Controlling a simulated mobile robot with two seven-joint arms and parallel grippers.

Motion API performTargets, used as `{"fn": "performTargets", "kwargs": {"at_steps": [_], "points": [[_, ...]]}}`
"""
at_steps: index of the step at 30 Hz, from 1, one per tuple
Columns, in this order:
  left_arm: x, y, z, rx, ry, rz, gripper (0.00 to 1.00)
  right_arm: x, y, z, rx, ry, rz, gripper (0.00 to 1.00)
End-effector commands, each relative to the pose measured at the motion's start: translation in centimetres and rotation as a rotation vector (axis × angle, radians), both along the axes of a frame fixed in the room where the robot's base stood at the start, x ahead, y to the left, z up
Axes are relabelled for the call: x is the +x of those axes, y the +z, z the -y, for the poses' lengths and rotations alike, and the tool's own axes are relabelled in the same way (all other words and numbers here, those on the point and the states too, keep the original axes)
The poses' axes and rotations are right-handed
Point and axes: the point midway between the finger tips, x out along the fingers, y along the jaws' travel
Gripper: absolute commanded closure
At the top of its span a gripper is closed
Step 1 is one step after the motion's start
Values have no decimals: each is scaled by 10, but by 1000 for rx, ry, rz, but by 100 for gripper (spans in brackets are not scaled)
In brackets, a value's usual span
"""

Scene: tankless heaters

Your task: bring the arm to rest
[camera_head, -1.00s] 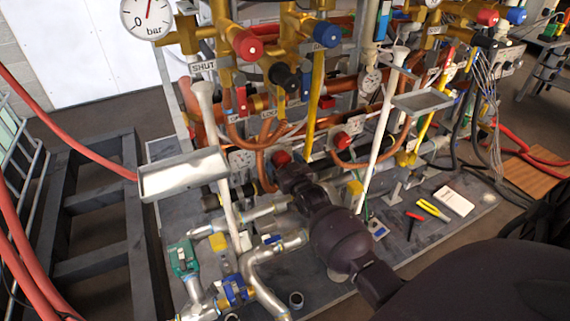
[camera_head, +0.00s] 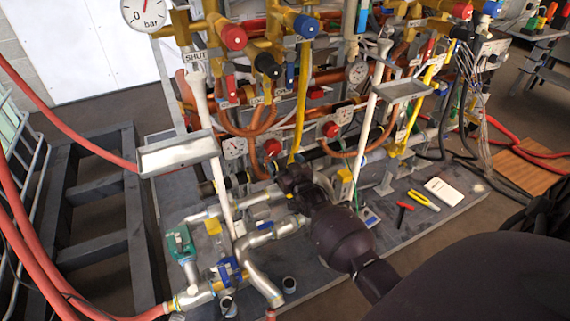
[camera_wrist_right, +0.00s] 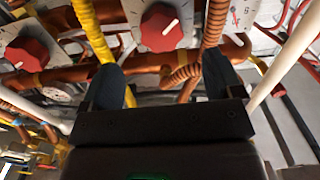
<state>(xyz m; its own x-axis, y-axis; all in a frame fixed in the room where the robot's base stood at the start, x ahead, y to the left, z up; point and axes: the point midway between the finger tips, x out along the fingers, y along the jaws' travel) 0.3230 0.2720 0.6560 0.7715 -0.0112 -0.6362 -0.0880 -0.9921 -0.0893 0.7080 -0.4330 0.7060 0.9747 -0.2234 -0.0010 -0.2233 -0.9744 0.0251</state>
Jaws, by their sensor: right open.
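My right arm comes in from the lower right of the head view. Its dark gripper (camera_head: 290,178) is in front of the lower pipes and red knobs of the heater rig. In the right wrist view the two black fingers of the right gripper (camera_wrist_right: 168,85) stand wide apart with nothing held between them. Beyond them are a red knob (camera_wrist_right: 160,27) on a white plate, a yellow pipe (camera_wrist_right: 92,30) and a coiled copper pipe (camera_wrist_right: 184,74). I cannot tell how near the fingers are to these. My left gripper is in neither view.
Pliers (camera_head: 424,200), a red-handled tool (camera_head: 404,212) and a white box (camera_head: 445,191) lie on the grey base board. Red hoses and a dark frame (camera_head: 90,190) are at the left.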

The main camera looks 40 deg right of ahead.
Motion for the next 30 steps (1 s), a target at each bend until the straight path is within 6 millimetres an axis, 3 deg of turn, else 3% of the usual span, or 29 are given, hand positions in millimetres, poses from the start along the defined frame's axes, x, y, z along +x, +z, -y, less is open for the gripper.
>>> {"fn": "performTargets", "kwargs": {"at_steps": [14, 16, 20, 26, 30], "points": [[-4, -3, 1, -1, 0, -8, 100, 0, -5, 0, 0, -3, -33, 14], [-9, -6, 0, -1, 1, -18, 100, 3, 2, -2, -7, 2, -52, 14], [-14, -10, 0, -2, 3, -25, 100, 9, 27, -27, -29, 45, -65, 14], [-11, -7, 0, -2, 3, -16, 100, -19, 46, -59, -67, 104, -120, 14], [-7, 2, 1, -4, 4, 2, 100, -50, 50, -79, -86, 140, -166, 14]]}}
